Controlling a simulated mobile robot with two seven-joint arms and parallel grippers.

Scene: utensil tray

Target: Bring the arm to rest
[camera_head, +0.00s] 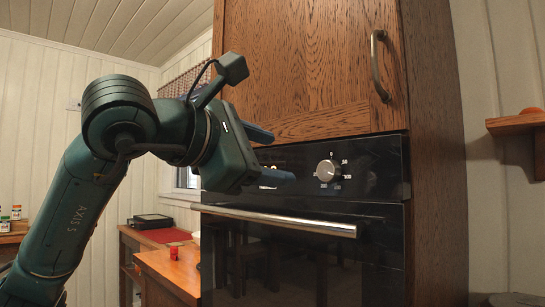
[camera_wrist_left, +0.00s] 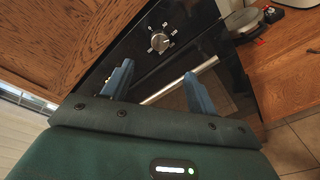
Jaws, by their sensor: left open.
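My left arm (camera_head: 70,205) comes in from the left in the head view and is raised in front of the oven. My left gripper (camera_head: 281,156) is open, its two blue fingers spread apart with nothing between them. In the left wrist view the open fingers (camera_wrist_left: 158,70) point at the dark oven front, with the knob and the handle bar beyond them. The gap to the oven cannot be told exactly. My right gripper does not show.
The black oven (camera_head: 370,180) has a round knob (camera_head: 327,171) and a metal handle (camera_head: 290,223) sticking out. A wooden cabinet door (camera_head: 310,60) is above. A wooden counter (camera_head: 170,268) with a small red item (camera_head: 174,253) is at lower left. A wooden shelf (camera_head: 515,123) is at right.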

